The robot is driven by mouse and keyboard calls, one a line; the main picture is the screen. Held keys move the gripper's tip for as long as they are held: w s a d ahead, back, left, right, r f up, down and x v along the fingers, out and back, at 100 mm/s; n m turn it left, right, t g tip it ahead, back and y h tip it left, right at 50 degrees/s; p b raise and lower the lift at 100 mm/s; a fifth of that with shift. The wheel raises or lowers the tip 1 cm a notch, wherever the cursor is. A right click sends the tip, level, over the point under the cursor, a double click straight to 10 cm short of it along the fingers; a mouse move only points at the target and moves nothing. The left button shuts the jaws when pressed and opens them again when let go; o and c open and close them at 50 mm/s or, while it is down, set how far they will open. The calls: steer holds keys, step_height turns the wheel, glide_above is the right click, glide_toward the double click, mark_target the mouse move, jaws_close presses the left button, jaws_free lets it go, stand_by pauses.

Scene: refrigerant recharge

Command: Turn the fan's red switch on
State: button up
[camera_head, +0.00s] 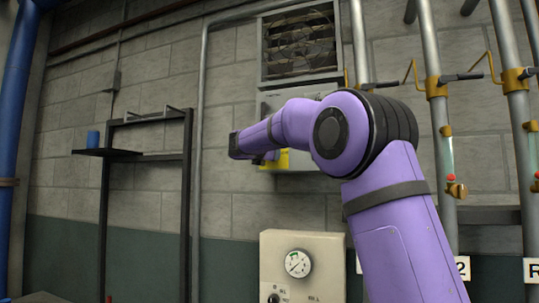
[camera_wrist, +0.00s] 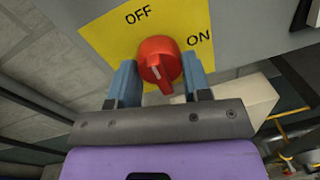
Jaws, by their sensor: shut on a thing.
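The red switch (camera_wrist: 159,58) is a round knob on a yellow plate (camera_wrist: 98,38) marked OFF at the top and ON at the right. My gripper (camera_wrist: 160,80) has its two blue-grey fingers on either side of the knob and is shut on it. A pale line on the knob's ridge shows, but I cannot tell which label it is set to. In the head view the fan (camera_head: 300,42) sits in a square wall frame above a grey box (camera_head: 275,103). My purple arm covers part of the box, and my fingers and the switch are hidden there.
Vertical pipes with brass valves (camera_head: 436,87) stand to the right of my arm. A panel with a gauge (camera_head: 298,263) stands below the box. A dark rack (camera_head: 187,190) with a blue cup (camera_head: 93,139) is at the left. A pipe (camera_head: 203,90) runs up the wall beside the fan.

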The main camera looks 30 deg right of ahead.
steer(key=m, duration=0.4)
steer(key=shift+m, duration=0.3)
steer(key=m+y, duration=0.1)
steer(key=m, duration=0.3)
steer(key=shift+r, duration=0.1)
steer(key=m, duration=0.4)
steer(key=shift+m+t+y, duration=0.3)
steer(key=shift+m, duration=1.6)
steer(key=o, duration=0.9)
steer(key=shift+r, duration=0.1)
